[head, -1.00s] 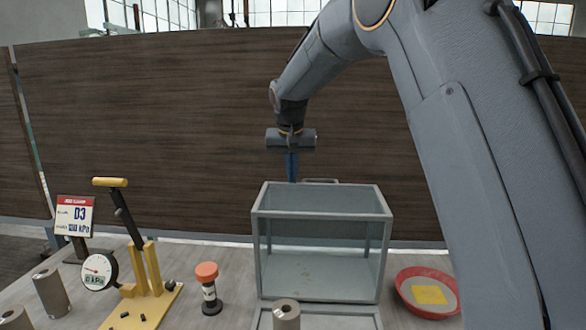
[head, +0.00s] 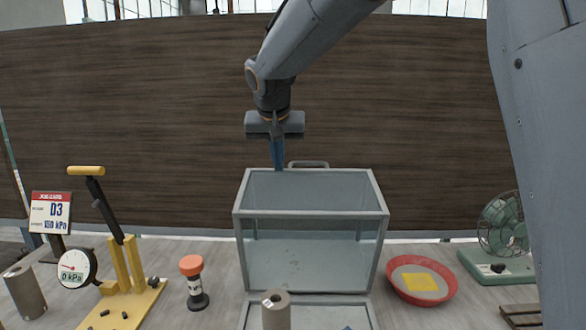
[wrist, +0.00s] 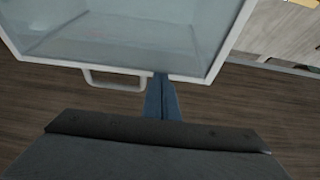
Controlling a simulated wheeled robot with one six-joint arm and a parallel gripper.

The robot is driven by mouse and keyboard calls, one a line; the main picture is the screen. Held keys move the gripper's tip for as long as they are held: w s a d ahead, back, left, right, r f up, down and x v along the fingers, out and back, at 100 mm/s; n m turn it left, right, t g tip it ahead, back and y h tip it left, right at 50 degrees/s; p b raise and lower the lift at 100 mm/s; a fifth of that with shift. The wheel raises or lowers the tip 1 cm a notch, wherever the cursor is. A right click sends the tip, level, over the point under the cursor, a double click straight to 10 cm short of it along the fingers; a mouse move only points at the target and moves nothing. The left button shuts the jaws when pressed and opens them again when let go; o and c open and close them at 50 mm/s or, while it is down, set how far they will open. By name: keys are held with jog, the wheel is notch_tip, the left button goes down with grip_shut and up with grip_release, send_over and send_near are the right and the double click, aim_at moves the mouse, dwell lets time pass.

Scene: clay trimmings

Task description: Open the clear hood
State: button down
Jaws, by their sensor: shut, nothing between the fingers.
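The clear hood (head: 312,214), a glassy box with a grey frame, stands upright behind a grey-framed base (head: 363,316), as if swung up. Its grey bar handle (head: 308,164) is on the top far edge; the handle also shows in the wrist view (wrist: 112,84). My gripper (head: 278,167) has its blue fingers together, pointing down at the hood's top far edge, just left of the handle. In the wrist view my gripper (wrist: 162,78) meets the hood's rim beside one handle end, not around the bar. Whether it touches the rim I cannot tell.
A tan cylinder (head: 276,311) stands at the base. Left are an orange-capped jar (head: 192,283), a yellow lever press (head: 126,275) with gauge, and a sign (head: 50,212). Right are a red bowl (head: 449,293) and a green fan (head: 503,230). A dark wooden wall stands behind.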

jog(key=shift+s+a+r, duration=0.15)
jog(key=shift+s+a, duration=0.05)
jog(key=shift+s, duration=0.7)
jog(key=shift+s+a+r, duration=0.15)
jog(key=shift+s, duration=0.7)
